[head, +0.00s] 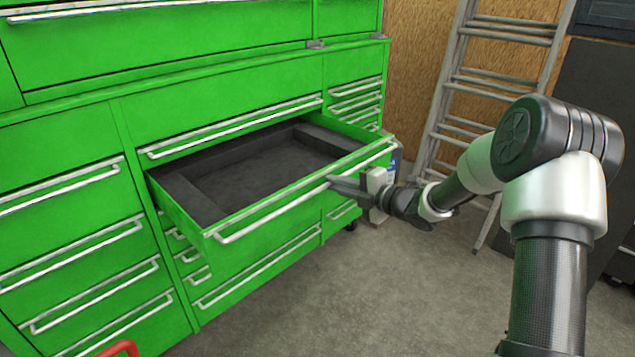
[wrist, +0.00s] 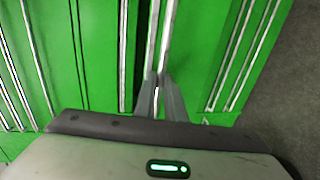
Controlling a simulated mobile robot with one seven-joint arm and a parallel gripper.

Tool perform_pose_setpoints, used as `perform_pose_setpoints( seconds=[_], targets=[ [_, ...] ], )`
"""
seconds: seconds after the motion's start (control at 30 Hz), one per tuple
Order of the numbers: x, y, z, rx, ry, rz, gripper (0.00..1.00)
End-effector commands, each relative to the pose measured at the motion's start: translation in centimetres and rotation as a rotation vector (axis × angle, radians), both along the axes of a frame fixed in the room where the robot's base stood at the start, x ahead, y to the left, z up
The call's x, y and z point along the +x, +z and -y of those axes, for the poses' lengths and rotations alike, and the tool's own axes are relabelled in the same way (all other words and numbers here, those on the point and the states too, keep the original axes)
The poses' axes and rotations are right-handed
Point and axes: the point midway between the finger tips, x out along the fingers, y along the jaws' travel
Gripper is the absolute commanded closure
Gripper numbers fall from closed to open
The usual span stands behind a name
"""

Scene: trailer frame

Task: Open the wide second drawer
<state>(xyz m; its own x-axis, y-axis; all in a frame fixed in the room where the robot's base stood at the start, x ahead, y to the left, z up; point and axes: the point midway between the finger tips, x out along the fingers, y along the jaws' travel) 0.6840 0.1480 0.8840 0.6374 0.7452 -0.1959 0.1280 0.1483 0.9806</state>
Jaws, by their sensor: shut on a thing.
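The wide second drawer (head: 262,220) of the green tool cabinet stands pulled well out in the head view. Its dark, empty inside (head: 255,165) shows. A long silver bar handle (head: 290,203) runs along the top of its front. My gripper (head: 335,184) is at the right part of this handle, its fingers shut on the bar. In the wrist view the two fingers (wrist: 160,88) close around the silver handle (wrist: 166,40). The exact contact between the fingertips is small in both views.
The closed wide top drawer's handle (head: 235,127) lies just above the open drawer. Shut drawers with silver handles stand on the left (head: 70,245) and right (head: 355,95). A ladder (head: 500,65) leans at the back right. Grey floor (head: 390,290) in front is mostly clear.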

Motion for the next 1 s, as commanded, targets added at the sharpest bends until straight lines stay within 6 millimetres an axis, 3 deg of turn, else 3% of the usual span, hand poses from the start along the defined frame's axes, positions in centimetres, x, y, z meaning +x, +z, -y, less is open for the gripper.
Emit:
perform_pose_setpoints(
  seconds=[0.2,0.6,0.63,0.7,1.0],
  targets=[
    [-0.8,0.0,1.5,0.000,0.003,0.000,1.00],
    [-0.9,0.0,1.6,0.000,0.003,0.002,1.00],
    [-0.8,0.0,1.6,0.000,0.003,0.002,0.85],
    [-0.8,0.0,1.6,0.000,0.002,0.002,0.73],
    [-0.8,0.0,1.7,0.000,0.001,0.001,0.72]
  ],
)
